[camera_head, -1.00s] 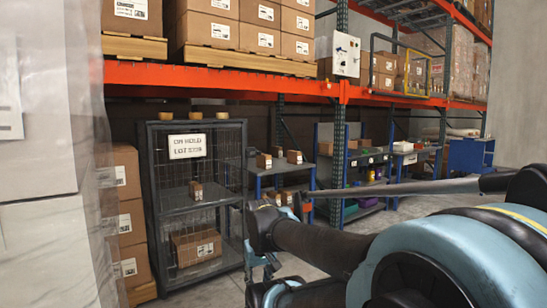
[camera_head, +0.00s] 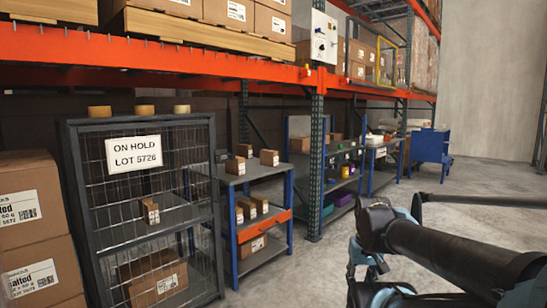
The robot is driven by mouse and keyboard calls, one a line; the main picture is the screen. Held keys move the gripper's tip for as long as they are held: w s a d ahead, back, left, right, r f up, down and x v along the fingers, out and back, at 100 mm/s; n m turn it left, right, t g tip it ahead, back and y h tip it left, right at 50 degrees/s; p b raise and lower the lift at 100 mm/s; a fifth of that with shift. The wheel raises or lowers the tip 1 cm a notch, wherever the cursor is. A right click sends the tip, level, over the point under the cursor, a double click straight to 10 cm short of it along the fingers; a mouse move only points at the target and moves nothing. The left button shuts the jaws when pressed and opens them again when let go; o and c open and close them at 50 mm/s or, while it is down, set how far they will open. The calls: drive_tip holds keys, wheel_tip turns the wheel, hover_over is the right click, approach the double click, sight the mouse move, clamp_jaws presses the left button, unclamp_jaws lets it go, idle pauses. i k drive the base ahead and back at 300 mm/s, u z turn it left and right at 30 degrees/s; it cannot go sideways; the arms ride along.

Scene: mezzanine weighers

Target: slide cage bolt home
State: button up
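The cage (camera_head: 70,190) is a dark grey frame with wire mesh at the left, with shelves inside. A white sign (camera_head: 133,153) on its mesh reads "ON HOLD LOT 5726". A small carton (camera_head: 150,211) stands on its middle shelf and a larger carton (camera_head: 155,283) below. A small grey piece (camera_head: 221,156) shows at the cage's right edge; I cannot tell whether it is the bolt. Whether the door is fully closed is unclear. My dark and teal arm is at the lower right, well apart from the cage. My gripper's fingers cannot be made out.
A blue-legged bench (camera_head: 285,215) with small cartons stands right of the cage. Stacked cartons (camera_head: 30,235) stand left of it. Orange rack beams (camera_head: 200,68) run overhead; a rack upright (camera_head: 316,165) stands mid-picture. Floor (camera_head: 480,185) is open at the right.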

sight(231, 156)
drive_tip(key=z, duration=0.05)
drive_tip(key=i, duration=1.2)
drive_tip(key=u, duration=0.15)
